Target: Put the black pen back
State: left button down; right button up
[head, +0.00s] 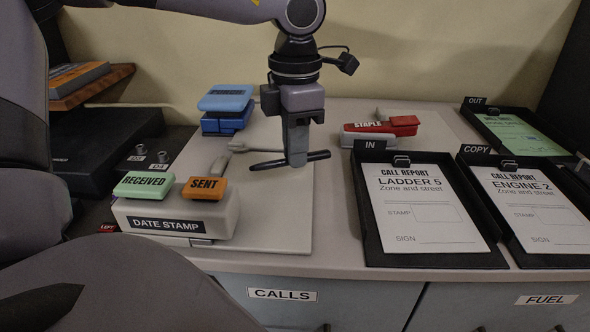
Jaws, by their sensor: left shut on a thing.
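The black pen (268,165) is held roughly level across the fingers of my left gripper (297,160), which is shut on it. The gripper points down over the light board on the desk, behind and to the right of the date stamp holder. The middle of the pen is hidden by the fingers, and both ends stick out to the sides. A small grey stand (217,162) with a thin arm is at the left of the pen, partly behind the gripper. I cannot tell whether it is a pen holder. My right gripper does not show.
The date stamp holder (228,218) carries a green RECEIVED stamp (144,185) and an orange SENT stamp (204,188). A blue stamp (226,98) and red stapler (392,127) stand behind. The IN tray (372,240), COPY tray (512,238) and OUT tray (483,108) fill the right.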

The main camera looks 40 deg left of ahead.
aim_at(295, 186)
pick_arm(q)
notch_tip(295, 186, down, 4)
jog(key=shift+f, duration=0.1)
jog(key=shift+b, duration=0.3)
jog(key=shift+f, duration=0.15)
jog(key=c, duration=1.2)
grip_release()
jog(key=shift+o, duration=0.2)
jog(key=shift+r, duration=0.2)
notch_tip(295, 186, up, 12)
jog(key=shift+p, duration=0.85)
